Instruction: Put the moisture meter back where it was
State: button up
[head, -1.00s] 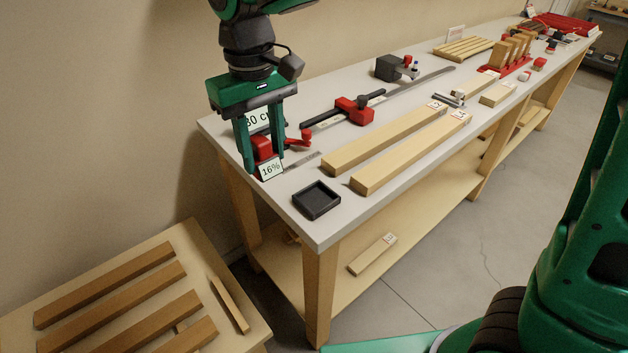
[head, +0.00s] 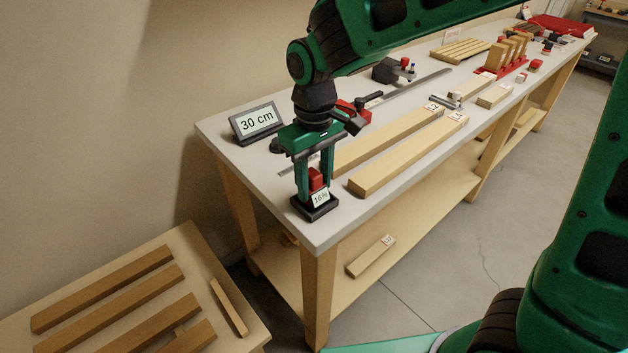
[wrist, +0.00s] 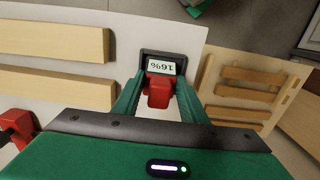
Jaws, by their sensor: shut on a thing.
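The moisture meter (head: 317,181) is a small red block with a white "16%" display. My gripper (head: 315,190) is shut on it, over the near left corner of the bench. The black square tray (head: 325,209) lies directly below the meter. In the wrist view the meter (wrist: 159,92) sits between my fingers (wrist: 158,95), with its display within the tray's outline (wrist: 178,55). The meter looks in or just above the tray; I cannot tell whether it touches the tray floor.
A "30 cm" sign (head: 257,122) stands at the bench's left end. Two long timber pieces (head: 408,155) lie right of my gripper. A red clamp (head: 352,110) is behind it. The bench edge is close to the tray.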

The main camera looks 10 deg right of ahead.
jog(key=shift+f, duration=0.15)
jog(key=o, duration=1.2)
jog(key=shift+c, duration=0.2)
notch_tip(320, 180, up, 12)
jog(key=shift+r, duration=0.1)
